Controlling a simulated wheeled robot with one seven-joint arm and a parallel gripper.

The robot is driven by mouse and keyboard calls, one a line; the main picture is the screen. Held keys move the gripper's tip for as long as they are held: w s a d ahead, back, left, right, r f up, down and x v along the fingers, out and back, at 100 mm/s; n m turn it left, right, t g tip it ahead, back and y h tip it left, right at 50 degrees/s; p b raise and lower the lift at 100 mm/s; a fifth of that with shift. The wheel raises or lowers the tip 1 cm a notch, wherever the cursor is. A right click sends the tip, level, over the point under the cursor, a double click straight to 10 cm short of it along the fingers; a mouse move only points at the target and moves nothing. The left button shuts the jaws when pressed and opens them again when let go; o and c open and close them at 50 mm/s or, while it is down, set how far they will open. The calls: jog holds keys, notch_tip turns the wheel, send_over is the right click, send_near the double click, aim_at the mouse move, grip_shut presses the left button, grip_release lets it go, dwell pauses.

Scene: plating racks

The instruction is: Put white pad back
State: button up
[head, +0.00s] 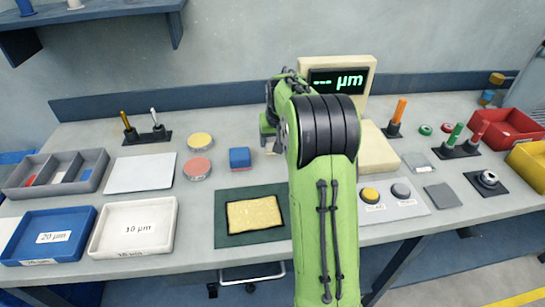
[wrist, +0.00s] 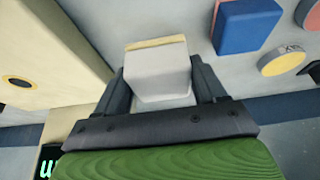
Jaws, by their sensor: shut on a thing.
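My gripper (wrist: 162,84) is shut on the white pad (wrist: 158,72), a pale block with a thin tan layer at its far edge, in the wrist view. One dark finger presses on each side of it. In the head view my own arm hides most of the gripper and pad, and only a small pale bit shows beside the arm. Whether the pad touches the table is hard to tell. A blue block (head: 240,157) with a red layer stands to the left of the gripper; it also shows in the wrist view (wrist: 246,24).
The cream gauge (head: 379,150) with its lit display stands right of my gripper. Yellow (head: 200,140) and red (head: 197,167) round tins lie left. A dark green mat (head: 233,240) holds a gold sheet in front. White (head: 133,227) and blue (head: 50,236) trays stand front left.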

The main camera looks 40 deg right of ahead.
notch_tip(320, 180, down, 5)
jog(key=shift+d+f+b, duration=0.1)
jog(key=shift+b, duration=0.55)
jog(key=shift+f, duration=0.1)
jog(key=o, duration=1)
jog(key=p+v, duration=0.3)
jog(key=v, duration=0.9)
jog(key=s+a+r+n, duration=0.2)
jog(key=s+a+r, duration=0.4)
jog(key=s+a, duration=0.55)
jog(key=s+a+f+n, duration=0.1)
jog(key=s+a, duration=0.2)
jog(key=s, duration=0.1)
jog(key=s+a+f+n+t+y, duration=0.1)
jog(key=s+a, duration=0.2)
jog(key=s, duration=0.2)
jog(key=s+a+f+n+y, duration=0.1)
jog(key=s+a, duration=0.2)
jog(key=s, duration=0.1)
jog(key=shift+s+a, duration=0.35)
jog(key=shift+s, duration=0.05)
